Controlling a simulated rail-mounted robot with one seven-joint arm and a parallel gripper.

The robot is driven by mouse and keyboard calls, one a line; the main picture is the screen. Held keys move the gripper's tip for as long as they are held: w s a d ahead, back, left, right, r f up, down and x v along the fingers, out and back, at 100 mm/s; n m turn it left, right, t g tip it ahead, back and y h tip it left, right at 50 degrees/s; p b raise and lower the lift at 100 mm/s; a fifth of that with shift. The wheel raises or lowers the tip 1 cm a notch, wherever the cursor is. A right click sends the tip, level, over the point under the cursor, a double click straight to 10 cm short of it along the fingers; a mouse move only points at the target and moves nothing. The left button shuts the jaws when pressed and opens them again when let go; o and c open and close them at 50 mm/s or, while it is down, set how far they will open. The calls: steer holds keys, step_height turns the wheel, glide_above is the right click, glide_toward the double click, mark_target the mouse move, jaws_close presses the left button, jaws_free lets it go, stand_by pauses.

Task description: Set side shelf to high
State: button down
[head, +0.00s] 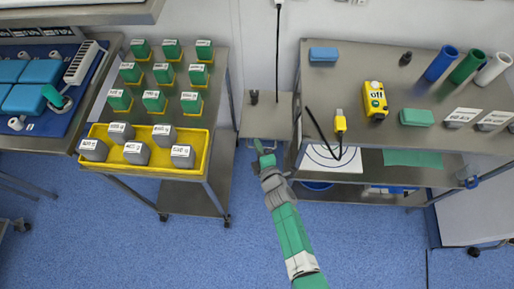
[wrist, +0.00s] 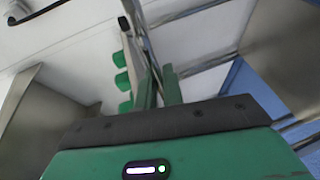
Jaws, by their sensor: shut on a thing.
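The side shelf (head: 276,121) is a small grey metal shelf at the left end of the right-hand table in the head view, with a small black object (head: 254,97) on it. My gripper (head: 260,150) is at the shelf's front left edge. In the wrist view its two green fingers (wrist: 160,88) are close together and shut on a thin part, which I take to be the shelf's edge. The gripped spot is mostly hidden. I cannot tell the shelf's exact height setting.
Left of the shelf stands a trolley (head: 216,131) with green-topped containers and a yellow tray (head: 202,171). The right-hand table (head: 341,89) carries a yellow device marked "off" (head: 375,100), a cable plug and coloured tubes. Blue floor (head: 180,250) is open in front.

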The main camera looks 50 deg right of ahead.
step_height(320, 180, up, 9)
steer(key=p, duration=0.6)
steer(key=shift+f, duration=0.2)
steer(key=shift+w+d+r, duration=0.1)
steer(key=shift+w+r, duration=0.05)
steer(key=shift+r, duration=0.15)
steer(key=c, duration=1.5)
jaws_free()
steer(key=shift+c, duration=0.2)
steer(key=shift+f, duration=0.2)
steer(key=p+v, duration=0.2)
steer(key=v, duration=0.6)
steer(key=shift+p, duration=0.4)
